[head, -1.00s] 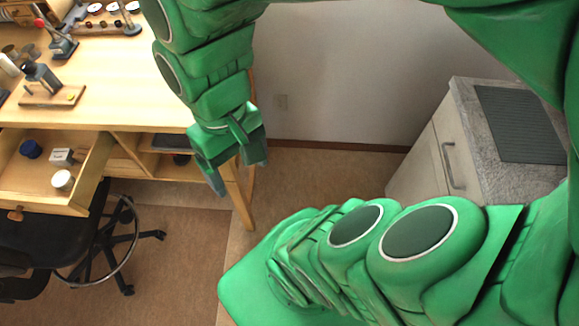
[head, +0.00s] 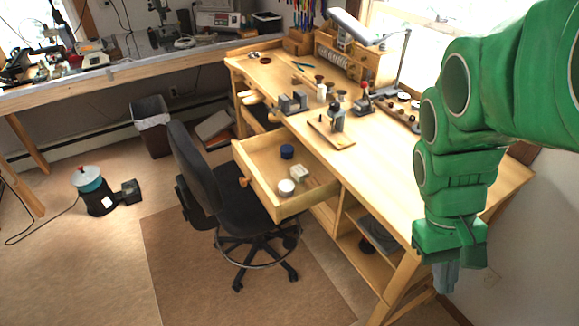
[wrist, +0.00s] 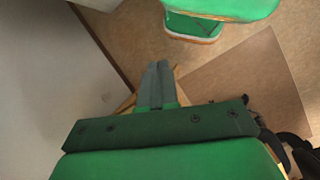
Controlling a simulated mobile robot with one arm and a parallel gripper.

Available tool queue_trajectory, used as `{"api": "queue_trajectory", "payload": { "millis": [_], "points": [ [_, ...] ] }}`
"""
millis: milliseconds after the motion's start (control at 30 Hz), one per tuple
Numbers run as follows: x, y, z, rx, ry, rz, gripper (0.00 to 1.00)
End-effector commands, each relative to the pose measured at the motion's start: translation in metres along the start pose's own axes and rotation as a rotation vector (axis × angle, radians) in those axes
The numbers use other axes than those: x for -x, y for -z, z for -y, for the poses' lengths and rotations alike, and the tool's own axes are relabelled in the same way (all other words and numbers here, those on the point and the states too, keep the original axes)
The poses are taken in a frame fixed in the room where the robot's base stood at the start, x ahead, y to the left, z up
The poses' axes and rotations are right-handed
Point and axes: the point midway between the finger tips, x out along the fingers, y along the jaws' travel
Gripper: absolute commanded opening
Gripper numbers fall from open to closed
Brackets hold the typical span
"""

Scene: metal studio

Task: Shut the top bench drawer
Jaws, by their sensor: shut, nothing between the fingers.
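The top bench drawer (head: 262,192) is pulled well out of the wooden workbench (head: 385,165) in the head view. It holds a blue round container (head: 287,151), a small white box (head: 299,173) and a white jar (head: 286,187). Its round wooden knob (head: 244,182) faces the chair. My gripper (head: 446,278) hangs off the bench's right end, well right of the drawer and apart from it. In the wrist view my gripper (wrist: 158,78) has its grey fingers together with nothing between them. The drawer front is not visible there.
A black swivel chair (head: 228,195) stands close against the drawer front. Tools and a lamp (head: 375,35) crowd the bench top.

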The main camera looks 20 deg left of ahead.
Motion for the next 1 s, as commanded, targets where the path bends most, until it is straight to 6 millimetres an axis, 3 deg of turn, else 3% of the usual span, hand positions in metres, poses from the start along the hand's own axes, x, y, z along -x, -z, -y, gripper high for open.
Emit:
{"api": "queue_trajectory", "payload": {
  "millis": [500,767,1000],
  "points": [
    [0.027,0.077,-0.021,0.198,-0.281,0.181,0.0],
    [0.042,0.123,-0.014,0.305,-0.433,0.261,0.0],
    [0.056,0.165,0.004,0.405,-0.579,0.334,0.0]
  ]
}}
